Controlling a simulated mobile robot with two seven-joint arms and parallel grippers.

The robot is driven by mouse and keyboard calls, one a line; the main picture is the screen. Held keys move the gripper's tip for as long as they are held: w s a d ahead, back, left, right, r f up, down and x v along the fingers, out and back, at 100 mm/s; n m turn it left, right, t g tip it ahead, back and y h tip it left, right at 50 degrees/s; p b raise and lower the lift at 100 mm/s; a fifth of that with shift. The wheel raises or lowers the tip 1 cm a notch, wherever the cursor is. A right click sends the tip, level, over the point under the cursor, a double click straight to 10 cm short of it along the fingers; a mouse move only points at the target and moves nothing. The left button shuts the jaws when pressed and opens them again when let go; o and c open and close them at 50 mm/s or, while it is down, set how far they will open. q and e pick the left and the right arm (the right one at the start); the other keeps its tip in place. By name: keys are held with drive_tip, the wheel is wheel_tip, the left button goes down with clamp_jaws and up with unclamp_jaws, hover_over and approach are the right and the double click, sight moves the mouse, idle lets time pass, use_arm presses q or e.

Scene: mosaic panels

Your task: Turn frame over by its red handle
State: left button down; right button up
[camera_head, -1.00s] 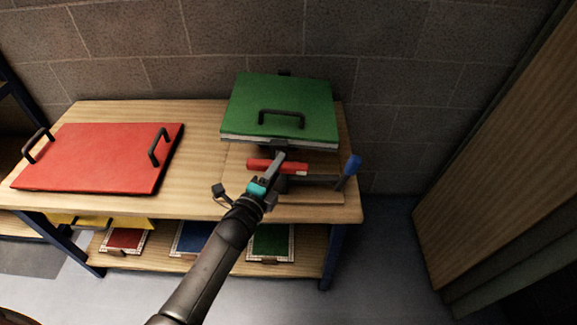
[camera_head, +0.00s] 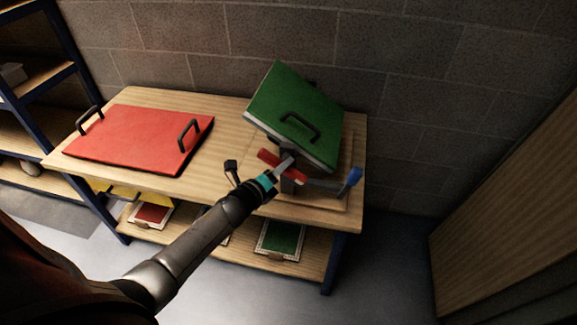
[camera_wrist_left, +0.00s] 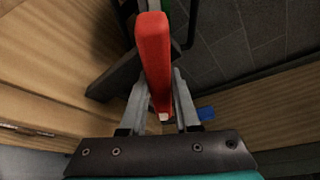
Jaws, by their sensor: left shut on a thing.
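The frame holds a green panel (camera_head: 290,105) with a black grip on its face, and it stands tilted on a stand at the right end of the workbench, its right side lower. The red handle (camera_head: 268,156) sits at the front of the frame, slanting down to the right. My left gripper (camera_head: 284,166) is shut on the red handle. In the left wrist view the red handle (camera_wrist_left: 153,50) runs between the two fingers (camera_wrist_left: 158,108). The fingers hide part of the handle in the head view. My right gripper is not in view.
A lever with a blue knob (camera_head: 353,177) sticks out right of the handle. A red panel (camera_head: 140,138) with two black grips lies on the workbench (camera_head: 225,165) at left. Small framed panels rest on the lower shelf (camera_head: 308,262). A brick wall (camera_head: 420,90) stands close behind.

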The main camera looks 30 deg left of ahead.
use_arm(q)
drive_tip(key=shift+r+m+g+y+p, duration=0.15)
drive_tip(key=shift+m+g+y+p, duration=0.25)
drive_tip(key=shift+m+y+p, duration=0.55)
drive_tip(key=shift+m+g+y+p, duration=0.6)
drive_tip(key=shift+m+y+p, duration=0.15)
drive_tip(key=shift+m+p, duration=1.3)
drive_tip(key=shift+m+y+p, duration=0.8)
drive_tip(key=shift+m, duration=0.4)
drive_tip(key=shift+m+g+y+p, duration=0.45)
drive_tip(key=shift+m+y, duration=0.25)
drive_tip(key=shift+m, duration=0.3)
drive_tip(key=shift+m+y, duration=0.6)
drive_tip(key=shift+m, duration=0.4)
drive_tip(key=shift+f+m+y+b, duration=0.25)
drive_tip(key=shift+m+y, duration=0.55)
drive_tip(key=shift+m, duration=0.4)
drive_tip(key=shift+m+t+y+b, duration=0.25)
drive_tip(key=shift+m+y+b, duration=0.55)
drive_tip(key=shift+m, duration=0.7)
drive_tip(key=shift+m+t+y+b, duration=0.3)
drive_tip(key=shift+m+y+b, duration=0.2)
drive_tip(key=shift+m+b, duration=0.6)
drive_tip(key=shift+r+m, duration=0.1)
drive_tip(key=shift+m, duration=0.7)
